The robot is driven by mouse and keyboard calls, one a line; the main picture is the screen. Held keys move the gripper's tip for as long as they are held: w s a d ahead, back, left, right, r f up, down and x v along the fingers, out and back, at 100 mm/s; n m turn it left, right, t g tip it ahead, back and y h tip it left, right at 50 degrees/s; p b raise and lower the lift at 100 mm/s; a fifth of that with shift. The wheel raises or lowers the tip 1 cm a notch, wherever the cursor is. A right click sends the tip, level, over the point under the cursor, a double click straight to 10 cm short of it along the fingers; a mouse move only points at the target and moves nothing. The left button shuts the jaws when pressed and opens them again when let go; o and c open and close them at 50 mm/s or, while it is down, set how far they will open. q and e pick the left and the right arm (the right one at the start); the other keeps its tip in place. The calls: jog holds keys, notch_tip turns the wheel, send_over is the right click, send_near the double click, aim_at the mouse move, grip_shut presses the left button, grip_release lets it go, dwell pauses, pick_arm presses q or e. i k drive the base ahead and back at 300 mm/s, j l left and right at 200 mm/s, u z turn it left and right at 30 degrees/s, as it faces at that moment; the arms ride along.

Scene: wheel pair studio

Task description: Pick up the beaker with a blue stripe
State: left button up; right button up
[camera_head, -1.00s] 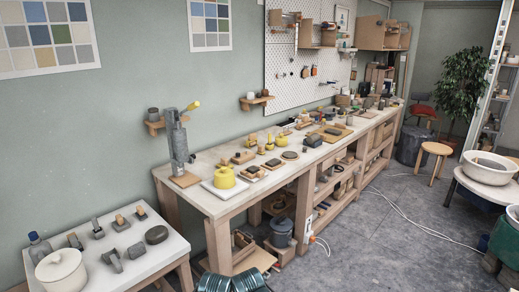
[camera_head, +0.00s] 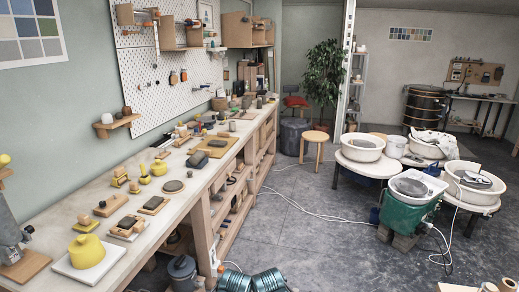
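I cannot make out a beaker with a blue stripe in this view. Neither of my grippers shows. Two teal ribbed parts at the bottom edge seem to be mine, but no fingers can be seen on them.
A long wooden workbench (camera_head: 62,222) runs along the left wall with small tools and a yellow lidded pot (camera_head: 86,250). A stool (camera_head: 314,138) stands farther back. White cables (camera_head: 310,213) cross the open grey floor.

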aim_at(232, 124)
jog(key=i+l+z, duration=0.1)
jog(key=i+z, duration=0.2)
jog(key=i, duration=0.55)
jog(key=i+z, duration=0.3)
jog(key=i, duration=0.5)
jog(key=i+u, duration=0.1)
jog(key=i, duration=0.8)
jog(key=i+l, duration=0.2)
jog(key=i, duration=0.65)
jog(key=i+u, duration=0.35)
jog(key=i+l+u, duration=0.15)
jog(key=i+u, duration=0.25)
jog(key=i, duration=0.15)
